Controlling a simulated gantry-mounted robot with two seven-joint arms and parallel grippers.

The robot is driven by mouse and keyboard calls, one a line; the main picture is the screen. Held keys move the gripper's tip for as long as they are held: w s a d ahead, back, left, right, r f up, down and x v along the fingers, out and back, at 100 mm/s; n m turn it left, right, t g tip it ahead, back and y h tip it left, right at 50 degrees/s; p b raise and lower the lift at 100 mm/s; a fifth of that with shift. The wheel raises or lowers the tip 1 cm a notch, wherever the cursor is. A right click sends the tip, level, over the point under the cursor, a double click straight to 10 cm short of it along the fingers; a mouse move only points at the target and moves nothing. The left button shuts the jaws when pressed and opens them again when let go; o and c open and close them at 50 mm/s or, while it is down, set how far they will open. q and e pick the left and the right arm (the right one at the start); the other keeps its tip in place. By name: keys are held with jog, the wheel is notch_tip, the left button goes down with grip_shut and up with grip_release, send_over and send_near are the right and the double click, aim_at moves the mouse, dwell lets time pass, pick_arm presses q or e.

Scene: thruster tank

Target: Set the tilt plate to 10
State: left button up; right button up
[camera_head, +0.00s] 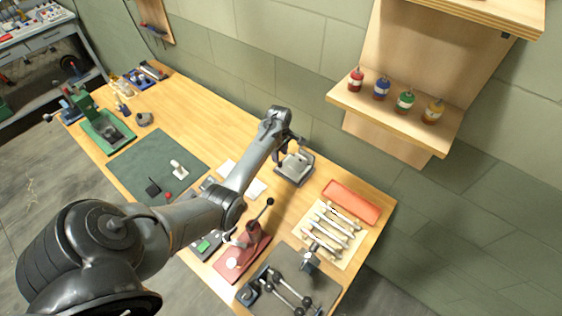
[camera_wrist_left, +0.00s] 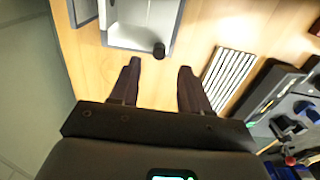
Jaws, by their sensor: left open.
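A small grey metal fixture with a flat plate (camera_head: 294,168), which looks like the tilt plate, stands near the table's back edge in the head view. In the left wrist view a light grey tray-like part (camera_wrist_left: 142,20) with a black knob (camera_wrist_left: 158,50) at its near side shows at the top. My left gripper (camera_head: 281,157) is at the fixture's left side. In the left wrist view its fingers (camera_wrist_left: 159,68) are apart and empty, with the knob just beyond the gap between the tips. I cannot read any scale. My right gripper is not in view.
A red-based lever device (camera_head: 243,258) stands in front. An orange tray (camera_head: 351,202) and several metal rods (camera_head: 332,228) lie to the right. A green mat (camera_head: 140,165) lies left. A wall shelf (camera_head: 392,115) with several small bottles hangs above right. Bare wood shows behind the arm.

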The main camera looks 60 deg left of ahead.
aim_at(280, 163)
pick_arm(q)
jog(key=shift+f, duration=2.6)
grip_shut()
